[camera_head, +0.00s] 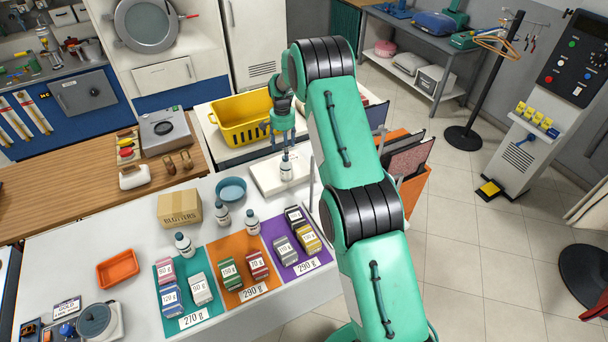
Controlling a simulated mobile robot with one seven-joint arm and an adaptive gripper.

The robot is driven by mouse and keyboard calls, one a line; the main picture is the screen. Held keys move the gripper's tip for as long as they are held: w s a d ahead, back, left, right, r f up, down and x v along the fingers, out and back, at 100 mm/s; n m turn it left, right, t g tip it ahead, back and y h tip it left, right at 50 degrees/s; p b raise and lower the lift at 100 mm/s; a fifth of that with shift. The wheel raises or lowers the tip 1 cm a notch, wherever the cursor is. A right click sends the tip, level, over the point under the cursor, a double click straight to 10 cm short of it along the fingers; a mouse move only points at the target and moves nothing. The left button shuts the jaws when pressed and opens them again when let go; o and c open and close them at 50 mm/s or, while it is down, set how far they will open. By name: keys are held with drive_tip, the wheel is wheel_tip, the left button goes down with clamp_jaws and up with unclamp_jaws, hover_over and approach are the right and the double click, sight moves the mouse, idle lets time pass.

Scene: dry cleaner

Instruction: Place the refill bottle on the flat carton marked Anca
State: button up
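A small white bottle with a dark cap (286,168) is upright at a flat white carton (267,182), right below my gripper (284,146). From this angle I cannot tell whether it rests on the carton or hangs just above it. Any marking on the carton is unreadable. My gripper points down with its fingertips at the bottle's cap; whether they grip it is too small to tell. Three similar white bottles stand on the white counter: one by the teal mat (184,245), one beside the cardboard box (222,215), and one by the orange mat (252,222).
A yellow basket (241,121) stands behind the carton. A blue bowl (231,189) and a cardboard box (180,208) are to its left. Coloured mats with small weight-labelled boxes (230,270) fill the counter's front. Upright dark panels (409,158) stand right of my arm.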

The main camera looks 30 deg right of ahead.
drive_tip(key=s+a+r+n+t, duration=0.1)
drive_tip(key=s+a+r, duration=0.3)
drive_tip(key=r, duration=0.6)
drive_tip(key=s+a+r+n, duration=0.1)
drive_tip(key=s+r, duration=0.5)
drive_tip(key=r, duration=0.4)
drive_tip(key=s+a+r+n+t, duration=0.1)
drive_tip(key=s+a+r, duration=0.25)
drive_tip(key=r, duration=0.65)
drive_tip(key=s+a+r+n+t, duration=0.1)
drive_tip(key=s+a+r, duration=0.1)
drive_tip(key=s+r, duration=0.45)
drive_tip(key=s+a+r+n, duration=0.1)
drive_tip(key=s+a+r, duration=0.25)
drive_tip(key=s, duration=0.65)
drive_tip(key=s+a+n+t, duration=0.1)
drive_tip(key=s+a+n, duration=0.1)
drive_tip(key=s, duration=1.2)
drive_tip(key=s+a+n+t, duration=0.1)
drive_tip(key=s, duration=1.3)
drive_tip(key=shift+a+r+n+t, duration=0.25)
drive_tip(key=shift+a+n+t, duration=0.05)
drive_tip(key=shift+a+n, duration=0.1)
wheel_tip(320, 180, down, 14)
drive_tip(key=b, duration=1.4)
